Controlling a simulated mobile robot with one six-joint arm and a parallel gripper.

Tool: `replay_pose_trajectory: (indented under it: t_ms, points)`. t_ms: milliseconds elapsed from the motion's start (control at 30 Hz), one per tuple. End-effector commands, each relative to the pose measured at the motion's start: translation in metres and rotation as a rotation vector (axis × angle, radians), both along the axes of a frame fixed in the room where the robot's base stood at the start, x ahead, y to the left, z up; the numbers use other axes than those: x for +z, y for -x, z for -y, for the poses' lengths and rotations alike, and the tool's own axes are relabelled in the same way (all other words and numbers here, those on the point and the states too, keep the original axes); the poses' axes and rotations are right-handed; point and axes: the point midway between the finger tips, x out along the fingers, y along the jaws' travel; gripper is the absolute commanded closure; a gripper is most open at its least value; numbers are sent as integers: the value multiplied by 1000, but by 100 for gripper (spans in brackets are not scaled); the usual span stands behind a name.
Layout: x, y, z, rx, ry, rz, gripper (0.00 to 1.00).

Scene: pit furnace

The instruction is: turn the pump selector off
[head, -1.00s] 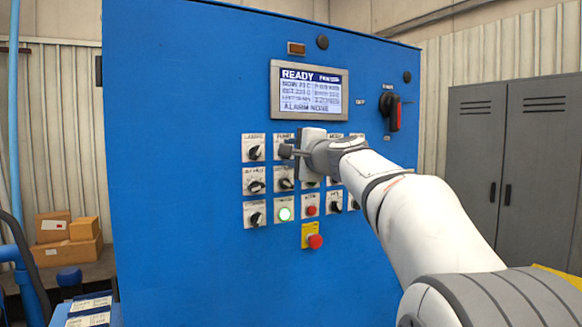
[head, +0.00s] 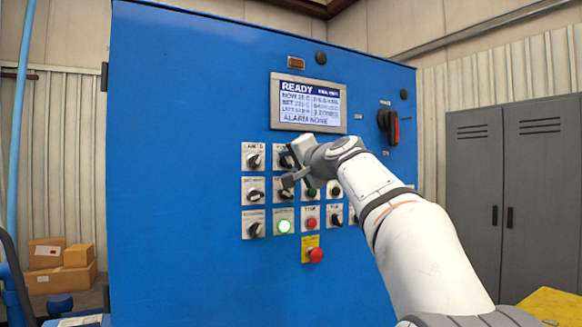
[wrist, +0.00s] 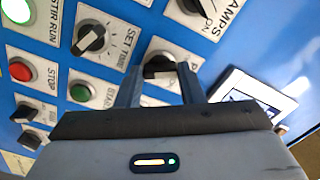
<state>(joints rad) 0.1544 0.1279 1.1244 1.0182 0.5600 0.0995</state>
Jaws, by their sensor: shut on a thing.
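The pump selector (wrist: 158,62) is a dark rotary knob on a white plate. It shows in the wrist view between the two fingertips. My gripper (wrist: 160,78) is shut on this knob, with a finger on either side. In the head view my gripper (head: 288,170) is at the top row of the blue panel, just right of the lamps selector (head: 253,161). The gripper and wrist cover most of the pump selector there. The knob's pointer position is partly hidden, so I cannot read its setting.
Close around it are the other selectors, a lit green-white button (head: 284,227), a red stop button (head: 310,223) and a red emergency button (head: 315,255). A display (head: 309,103) above reads READY. A red-handled switch (head: 392,126) is at right. Grey lockers (head: 512,190) stand beyond.

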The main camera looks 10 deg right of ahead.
Motion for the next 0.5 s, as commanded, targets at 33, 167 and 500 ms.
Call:
replay_pose_trajectory:
  t_ms: [33,167,500]
  points:
    - [-2,-1,0,1,6,-1,88]
    - [-1,-1,0,1,10,0,88]
    - [-1,-1,0,1,10,0,59]
